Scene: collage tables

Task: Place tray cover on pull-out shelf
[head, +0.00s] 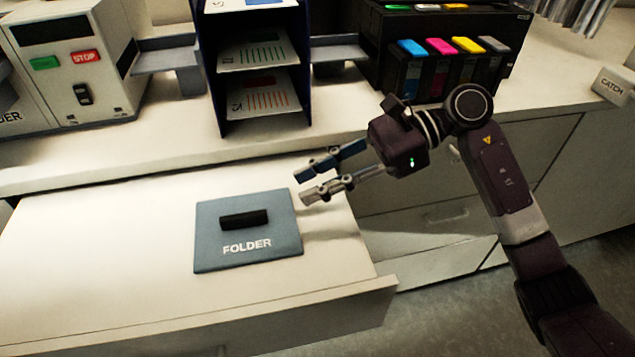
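A flat grey-blue tray cover (215,257) with a black handle (244,219) and the word FOLDER lies on the pulled-out white shelf (110,285), near its right part. My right gripper (305,184) is above the shelf's right end, just right of the cover's upper right corner. Its two fingers are spread apart with nothing between them, and it looks clear of the cover. My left gripper is not in view.
A machine with green and red STOP buttons (70,75), a dark paper rack (216,95) and a printer with coloured cartridges (450,50) stand on the counter behind. A CATCH block (612,88) sits far right. The shelf's left part is bare.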

